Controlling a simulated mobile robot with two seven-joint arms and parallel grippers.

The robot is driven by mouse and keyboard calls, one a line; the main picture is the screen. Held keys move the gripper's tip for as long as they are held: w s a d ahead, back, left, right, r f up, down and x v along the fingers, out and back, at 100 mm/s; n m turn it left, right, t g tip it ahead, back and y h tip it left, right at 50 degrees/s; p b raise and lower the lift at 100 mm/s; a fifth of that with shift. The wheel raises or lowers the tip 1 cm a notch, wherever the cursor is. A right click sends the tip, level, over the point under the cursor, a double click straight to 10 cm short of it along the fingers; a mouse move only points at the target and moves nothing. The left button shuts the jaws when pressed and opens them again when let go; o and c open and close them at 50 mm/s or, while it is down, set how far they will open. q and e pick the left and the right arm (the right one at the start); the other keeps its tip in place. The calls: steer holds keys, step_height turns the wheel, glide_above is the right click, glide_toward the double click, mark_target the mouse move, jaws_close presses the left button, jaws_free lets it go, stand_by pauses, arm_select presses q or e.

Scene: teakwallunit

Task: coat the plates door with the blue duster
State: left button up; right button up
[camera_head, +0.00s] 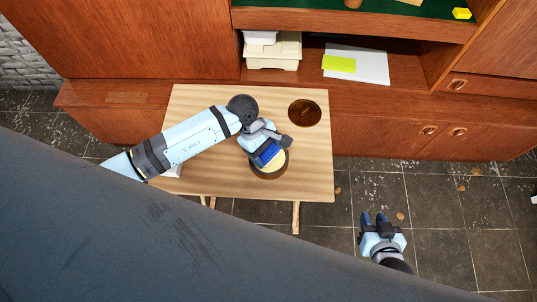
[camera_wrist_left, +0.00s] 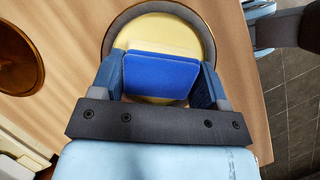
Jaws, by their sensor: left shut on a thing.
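My left gripper (camera_head: 268,151) is shut on the blue duster (camera_head: 267,154), above a round dark-rimmed dish (camera_head: 270,174) on the wooden table. In the left wrist view the blue duster (camera_wrist_left: 161,72) sits between both fingers, over the pale yellow inside of the dish (camera_wrist_left: 165,27). I cannot tell whether the duster touches the yellow surface. My right gripper (camera_head: 374,218) is empty, its fingers apart, over the floor at lower right. The wall unit has a large upper left door (camera_head: 120,40) and lower right doors (camera_head: 375,136); I cannot tell which is the plates door.
The wooden table (camera_head: 215,180) stands before the wall unit, with a round brown dish (camera_head: 304,112) at its back right. A cream stacked object (camera_head: 273,52), white sheets (camera_head: 370,65) and a yellow-green note (camera_head: 339,64) lie in the open shelf. Tiled floor to the right is mostly free.

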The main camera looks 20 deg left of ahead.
mark_target(272, 154)
arm_select(q)
steer(key=shift+r+p, duration=1.3)
steer(key=shift+r, duration=1.1)
